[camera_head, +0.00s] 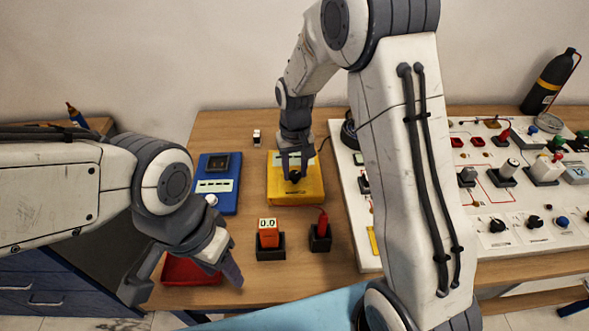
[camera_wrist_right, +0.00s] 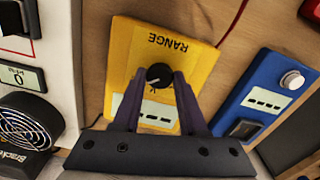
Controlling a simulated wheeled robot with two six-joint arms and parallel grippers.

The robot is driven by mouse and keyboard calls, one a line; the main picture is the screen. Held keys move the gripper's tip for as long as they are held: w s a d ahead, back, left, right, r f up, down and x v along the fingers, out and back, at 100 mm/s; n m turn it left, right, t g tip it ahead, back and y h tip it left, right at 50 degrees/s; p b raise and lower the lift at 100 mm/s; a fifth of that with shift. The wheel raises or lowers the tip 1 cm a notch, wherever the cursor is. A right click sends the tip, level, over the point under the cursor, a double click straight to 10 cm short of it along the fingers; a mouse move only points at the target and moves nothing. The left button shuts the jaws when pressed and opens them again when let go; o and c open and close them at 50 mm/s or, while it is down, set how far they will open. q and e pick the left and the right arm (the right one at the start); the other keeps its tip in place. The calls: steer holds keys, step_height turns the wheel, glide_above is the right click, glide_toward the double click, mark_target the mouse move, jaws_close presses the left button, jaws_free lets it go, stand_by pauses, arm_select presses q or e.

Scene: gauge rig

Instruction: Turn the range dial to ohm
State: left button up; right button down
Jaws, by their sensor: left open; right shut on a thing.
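The yellow range box (camera_head: 296,190) lies on the wooden table in the middle of the head view, marked RANGE in the right wrist view (camera_wrist_right: 160,45). Its black dial (camera_wrist_right: 159,76) is a round knob with a light pointer mark. My right gripper (camera_head: 295,174) reaches down over the box. In the right wrist view its fingers (camera_wrist_right: 158,84) are shut on the dial, one on each side. The label on the box is partly hidden and I cannot read its markings. My left gripper (camera_head: 190,284) is open and empty over the red object at the table's front left.
A blue meter (camera_head: 217,182) stands left of the yellow box. An orange display reading 0.0 (camera_head: 268,233) and a black holder with a red lead (camera_head: 320,236) stand in front. A white panel (camera_head: 500,205) with several knobs fills the right. A red object (camera_head: 190,270) lies front left.

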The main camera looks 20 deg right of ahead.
mark_target(295, 174)
steer(key=shift+w+r, duration=0.1)
steer(key=shift+c, duration=2.2)
jaws_free()
step_height(295, 174, up, 10)
steer(key=shift+r+b, duration=0.2)
steer(key=shift+b, duration=0.1)
steer(key=s+a+r+n, duration=0.25)
steer(key=s+a, duration=0.55)
steer(key=s, duration=0.4)
steer(key=s+f+n, duration=0.1)
steer(key=s+n, duration=0.1)
steer(key=s, duration=0.5)
steer(key=s+a+f+n+y, duration=0.1)
steer(key=s+n, duration=0.2)
steer(key=s, duration=0.5)
steer(key=shift+f, duration=0.3)
